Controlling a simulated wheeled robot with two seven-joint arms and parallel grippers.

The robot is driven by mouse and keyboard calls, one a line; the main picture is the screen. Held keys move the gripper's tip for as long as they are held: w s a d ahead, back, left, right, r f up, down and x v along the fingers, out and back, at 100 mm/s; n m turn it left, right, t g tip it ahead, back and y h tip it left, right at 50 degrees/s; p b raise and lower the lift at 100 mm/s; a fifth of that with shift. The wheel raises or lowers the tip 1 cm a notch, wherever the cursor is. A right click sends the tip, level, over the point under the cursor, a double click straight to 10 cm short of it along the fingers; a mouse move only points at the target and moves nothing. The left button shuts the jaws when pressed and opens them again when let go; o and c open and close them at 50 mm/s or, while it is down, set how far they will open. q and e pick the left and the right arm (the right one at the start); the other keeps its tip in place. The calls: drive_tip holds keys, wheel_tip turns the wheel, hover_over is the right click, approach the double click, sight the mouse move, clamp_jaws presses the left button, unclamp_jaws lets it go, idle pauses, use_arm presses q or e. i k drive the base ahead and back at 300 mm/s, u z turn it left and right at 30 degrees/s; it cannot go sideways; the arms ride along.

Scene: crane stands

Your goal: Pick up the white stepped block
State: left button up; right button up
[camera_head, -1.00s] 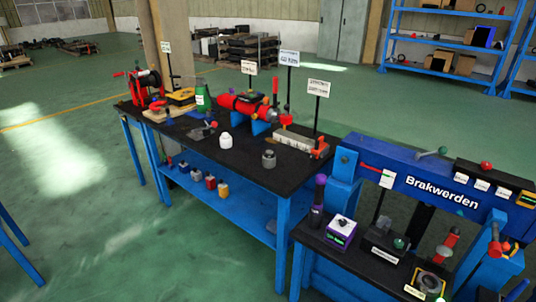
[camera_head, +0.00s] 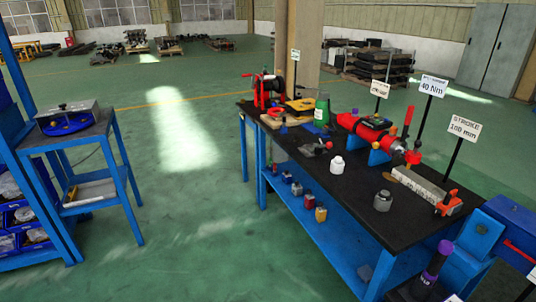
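A small white piece (camera_head: 337,166) stands on the black top of the blue workbench (camera_head: 345,200), near its middle. It has a wider body and a narrower top, so it looks stepped, but it is too small to make out its exact shape. A similar grey metal piece (camera_head: 382,201) stands to its right, apart from it. A long pale grey block (camera_head: 418,184) lies farther right on the bench. Neither of my grippers shows in the head view.
A red cylinder device (camera_head: 362,127), a green bottle (camera_head: 321,110) and a red reel (camera_head: 268,91) stand along the bench's back. Small coloured pieces sit on its lower shelf. A blue side table (camera_head: 70,135) stands at left. Green floor (camera_head: 190,220) lies open between.

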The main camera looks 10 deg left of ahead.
sight(337, 164)
drive_tip(key=u, duration=0.6)
drive_tip(key=i, duration=1.25)
drive_tip(key=z, duration=0.85)
drive_tip(key=i, duration=0.8)
drive_tip(key=z, duration=0.85)
